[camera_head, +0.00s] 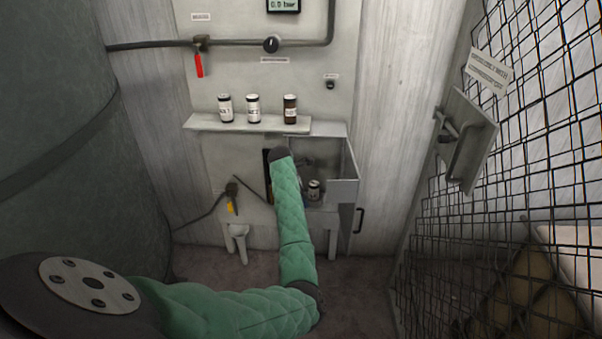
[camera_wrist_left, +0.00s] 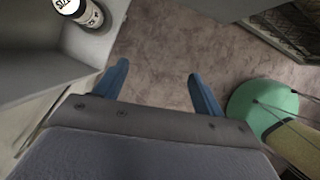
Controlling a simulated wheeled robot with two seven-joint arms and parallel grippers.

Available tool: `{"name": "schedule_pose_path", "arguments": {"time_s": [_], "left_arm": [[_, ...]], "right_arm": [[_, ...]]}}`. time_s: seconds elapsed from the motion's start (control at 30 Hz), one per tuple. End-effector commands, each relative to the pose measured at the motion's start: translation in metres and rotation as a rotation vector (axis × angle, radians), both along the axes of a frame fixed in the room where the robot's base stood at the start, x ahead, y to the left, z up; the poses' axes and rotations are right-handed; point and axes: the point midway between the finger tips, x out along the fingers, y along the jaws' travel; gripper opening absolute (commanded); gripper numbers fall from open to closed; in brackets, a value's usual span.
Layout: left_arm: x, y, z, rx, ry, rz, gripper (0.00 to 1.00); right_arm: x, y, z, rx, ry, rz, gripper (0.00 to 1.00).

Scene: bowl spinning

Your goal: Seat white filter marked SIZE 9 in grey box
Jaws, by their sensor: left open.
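A white filter with a dark band (camera_head: 314,190) stands inside the open grey box (camera_head: 343,191) under the shelf. In the left wrist view the white filter (camera_wrist_left: 78,11) shows at the top left, with "SIZ" readable on its end; the rest of the marking is cut off. It is in the corner of the grey box (camera_wrist_left: 30,62). I cannot tell whether it is fully seated. My left gripper (camera_wrist_left: 157,78) is open and empty, with blue fingers apart over the floor, beside the box. In the head view my green arm mostly hides it. My right gripper is not in view.
Three canisters, two white (camera_head: 225,108) (camera_head: 253,109) and one dark (camera_head: 290,109), stand on the shelf (camera_head: 205,123) above the box. A pipe with a red-handled valve (camera_head: 199,64) runs above. A wire mesh (camera_head: 500,190) closes off the right; a large dark tank (camera_head: 50,110) fills the left.

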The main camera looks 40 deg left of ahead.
Motion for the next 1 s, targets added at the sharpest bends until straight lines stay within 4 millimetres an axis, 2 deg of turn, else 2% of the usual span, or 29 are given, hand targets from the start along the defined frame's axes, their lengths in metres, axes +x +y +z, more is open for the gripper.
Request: {"name": "schedule_pose_path", "arguments": {"time_s": [0.33, 0.7, 1.0], "left_arm": [[-0.019, 0.001, 0.055, 0.003, -0.006, 0.010, 0.69], [-0.026, -0.011, 0.111, 0.002, -0.004, 0.043, 0.69], [-0.027, -0.017, 0.132, -0.001, 0.001, 0.058, 0.69]], "right_arm": [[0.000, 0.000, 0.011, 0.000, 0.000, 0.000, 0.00], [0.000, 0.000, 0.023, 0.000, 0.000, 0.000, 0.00], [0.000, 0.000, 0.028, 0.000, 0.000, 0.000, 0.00]]}}
